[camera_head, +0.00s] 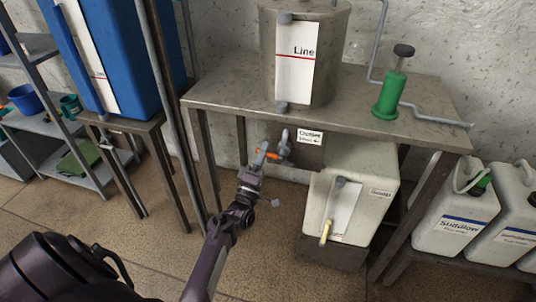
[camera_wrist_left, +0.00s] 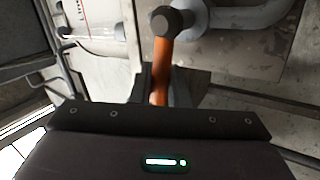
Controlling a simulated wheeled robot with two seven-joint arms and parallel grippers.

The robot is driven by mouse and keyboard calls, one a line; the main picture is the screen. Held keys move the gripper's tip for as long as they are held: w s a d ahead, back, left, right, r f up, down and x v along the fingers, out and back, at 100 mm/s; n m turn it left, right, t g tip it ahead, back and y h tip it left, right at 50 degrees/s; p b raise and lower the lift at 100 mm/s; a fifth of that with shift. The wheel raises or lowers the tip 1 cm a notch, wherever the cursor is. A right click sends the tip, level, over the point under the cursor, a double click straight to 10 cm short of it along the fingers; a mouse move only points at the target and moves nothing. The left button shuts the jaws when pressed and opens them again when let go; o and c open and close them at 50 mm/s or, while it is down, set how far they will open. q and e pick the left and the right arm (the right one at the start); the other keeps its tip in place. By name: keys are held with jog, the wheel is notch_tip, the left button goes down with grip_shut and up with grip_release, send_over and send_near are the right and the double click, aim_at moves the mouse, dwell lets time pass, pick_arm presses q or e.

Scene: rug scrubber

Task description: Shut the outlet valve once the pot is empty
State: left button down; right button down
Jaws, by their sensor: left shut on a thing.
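The metal pot (camera_head: 338,40) stands on the bench, with a white panel marked "Line" (camera_head: 295,62) and a red line on its front. I cannot see inside it. Under the bench top is the grey outlet valve (camera_head: 284,145) with an orange lever (camera_head: 271,155), beside an "Outlet" label (camera_head: 310,137). My left gripper (camera_head: 258,165) is shut on the lever. In the left wrist view the orange lever (camera_wrist_left: 161,70) runs up from between the fingers (camera_wrist_left: 160,88) to a dark cap by the grey pipe (camera_wrist_left: 250,18). My right gripper is out of view.
A white tank (camera_head: 380,195) with a yellow-tipped tube stands below the bench (camera_head: 225,100). A green hand pump (camera_head: 391,92) is on the bench's right. White "Suddlow" jugs (camera_head: 458,220) stand at right. A blue tank (camera_head: 120,50) and bench legs are at left.

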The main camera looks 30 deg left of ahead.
pick_arm(q)
jog(key=shift+f+n+y, duration=0.3)
jog(key=shift+n+y, duration=0.45)
jog(key=shift+n, duration=0.25)
jog(key=shift+f+n+y, duration=0.3)
jog(key=shift+n+y, duration=0.45)
jog(key=shift+n, duration=0.25)
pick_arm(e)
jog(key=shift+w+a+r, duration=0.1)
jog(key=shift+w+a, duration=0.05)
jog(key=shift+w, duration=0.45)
pick_arm(q)
jog(key=shift+n, duration=0.3)
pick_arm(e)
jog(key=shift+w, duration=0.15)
pick_arm(q)
jog(key=c, duration=1.5)
grip_release()
jog(key=shift+o, duration=0.2)
jog(key=b+v, duration=0.1)
jog(key=v, duration=0.6)
jog(key=shift+s+f, duration=0.15)
jog(key=shift+s, duration=0.2)
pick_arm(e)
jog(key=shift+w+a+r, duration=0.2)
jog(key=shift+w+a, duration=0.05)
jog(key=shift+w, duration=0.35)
